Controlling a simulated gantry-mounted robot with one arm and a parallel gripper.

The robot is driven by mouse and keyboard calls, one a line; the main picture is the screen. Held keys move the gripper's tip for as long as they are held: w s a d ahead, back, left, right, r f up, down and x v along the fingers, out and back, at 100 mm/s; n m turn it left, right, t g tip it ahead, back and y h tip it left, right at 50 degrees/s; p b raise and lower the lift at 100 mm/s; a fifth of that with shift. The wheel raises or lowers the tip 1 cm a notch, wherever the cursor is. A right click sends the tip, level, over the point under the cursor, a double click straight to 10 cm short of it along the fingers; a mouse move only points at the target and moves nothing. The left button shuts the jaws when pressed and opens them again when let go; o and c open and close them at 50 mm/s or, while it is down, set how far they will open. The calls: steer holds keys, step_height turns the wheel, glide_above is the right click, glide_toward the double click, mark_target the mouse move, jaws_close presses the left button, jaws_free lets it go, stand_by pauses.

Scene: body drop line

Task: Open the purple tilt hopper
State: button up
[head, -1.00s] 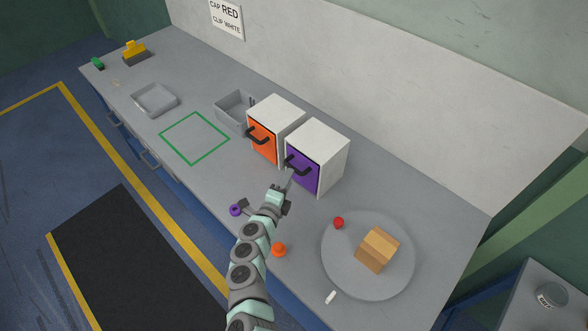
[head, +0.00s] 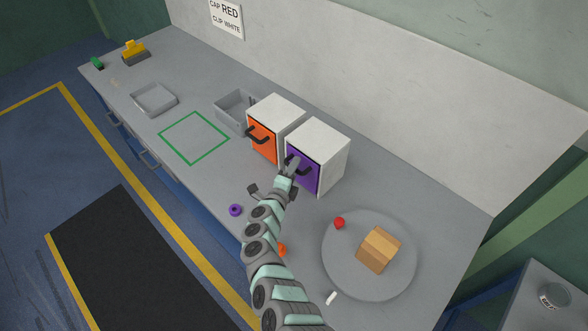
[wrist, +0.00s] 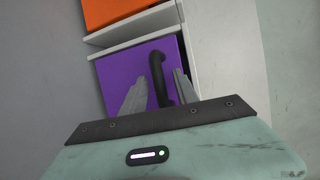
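The purple tilt hopper (head: 305,167) is a white box with a purple front and a dark curved handle (wrist: 159,77). Its front looks shut. My gripper (head: 292,168) is at this front, and in the head view it partly covers the handle. In the wrist view my gripper (wrist: 158,92) has its two fingers apart, one on each side of the handle. A gap shows between the left finger and the handle; the right finger is close to it, and I cannot tell whether it touches.
An orange-fronted hopper (head: 262,141) stands just left of the purple one. A grey turntable (head: 343,270) with a wooden block (head: 378,249) and a red cap (head: 339,223) is at the right. A purple ring (head: 236,210) lies near the front edge, left of my arm.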

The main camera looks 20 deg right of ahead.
steer(key=shift+c, duration=0.5)
jaws_close()
stand_by(0.9)
